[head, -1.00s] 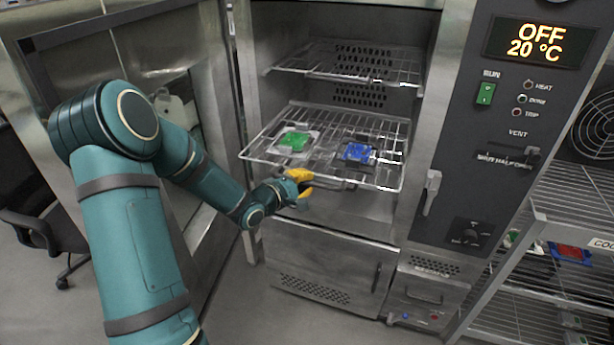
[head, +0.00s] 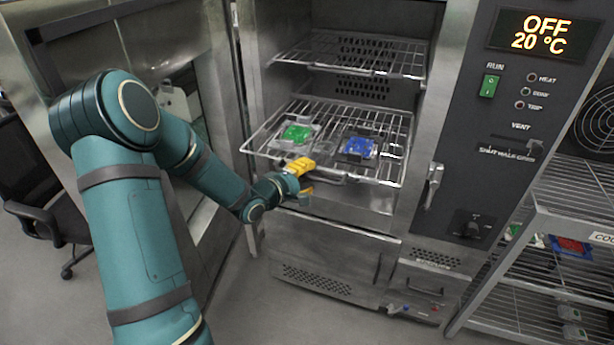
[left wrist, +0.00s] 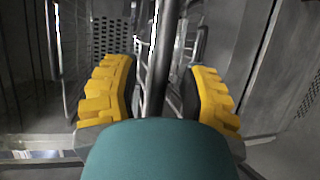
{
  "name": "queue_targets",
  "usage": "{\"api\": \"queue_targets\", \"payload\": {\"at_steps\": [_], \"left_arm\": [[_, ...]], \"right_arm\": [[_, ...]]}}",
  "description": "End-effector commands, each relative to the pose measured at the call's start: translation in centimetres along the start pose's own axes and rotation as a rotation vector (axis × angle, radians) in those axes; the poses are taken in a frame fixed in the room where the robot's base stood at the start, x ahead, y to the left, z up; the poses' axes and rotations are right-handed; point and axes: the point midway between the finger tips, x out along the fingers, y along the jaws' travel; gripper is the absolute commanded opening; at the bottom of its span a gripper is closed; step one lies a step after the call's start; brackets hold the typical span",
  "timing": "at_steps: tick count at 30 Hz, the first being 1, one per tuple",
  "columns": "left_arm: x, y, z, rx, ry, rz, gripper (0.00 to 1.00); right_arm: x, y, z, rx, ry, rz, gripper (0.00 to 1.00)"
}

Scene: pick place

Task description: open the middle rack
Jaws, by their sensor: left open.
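The middle rack (head: 268,135) is a wire shelf that sticks out of the open oven chamber toward me. A green item (head: 297,132) and a blue item (head: 359,146) lie on it. My left gripper (head: 308,178) is at the rack's front edge, left of centre. In the left wrist view its two yellow-padded fingers (left wrist: 160,95) stand apart on either side of a metal bar (left wrist: 158,70), with gaps showing, so it is open around the bar. My right gripper is not in view.
An upper rack (head: 345,62) sits further back inside the chamber. The oven door (head: 205,130) stands open at the left, beside my left arm. The control panel (head: 500,130) is at the right. A wire shelving unit (head: 570,215) stands at the far right.

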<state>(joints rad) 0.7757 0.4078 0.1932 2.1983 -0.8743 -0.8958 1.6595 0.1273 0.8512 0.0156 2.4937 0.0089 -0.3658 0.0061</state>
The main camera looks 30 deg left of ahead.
Motion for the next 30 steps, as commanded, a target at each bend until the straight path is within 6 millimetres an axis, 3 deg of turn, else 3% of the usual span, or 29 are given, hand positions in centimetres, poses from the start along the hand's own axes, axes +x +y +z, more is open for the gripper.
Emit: {"api": "queue_targets", "payload": {"at_steps": [5, 19, 24, 30], "left_arm": [[-1.4, 0.0, -0.1, 0.000, 0.004, 0.000, 0.43], [-10.2, 0.0, -0.1, 0.001, 0.003, -0.001, 0.43], [-11.6, 0.0, 0.0, 0.000, 0.001, 0.000, 0.43], [-12.0, 0.0, 0.0, 0.000, -0.001, -0.001, 0.43]], "right_arm": [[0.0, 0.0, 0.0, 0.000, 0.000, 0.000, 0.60], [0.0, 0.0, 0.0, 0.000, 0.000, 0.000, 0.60], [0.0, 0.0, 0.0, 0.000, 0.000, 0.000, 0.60], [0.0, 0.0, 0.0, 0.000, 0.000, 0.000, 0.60]]}}
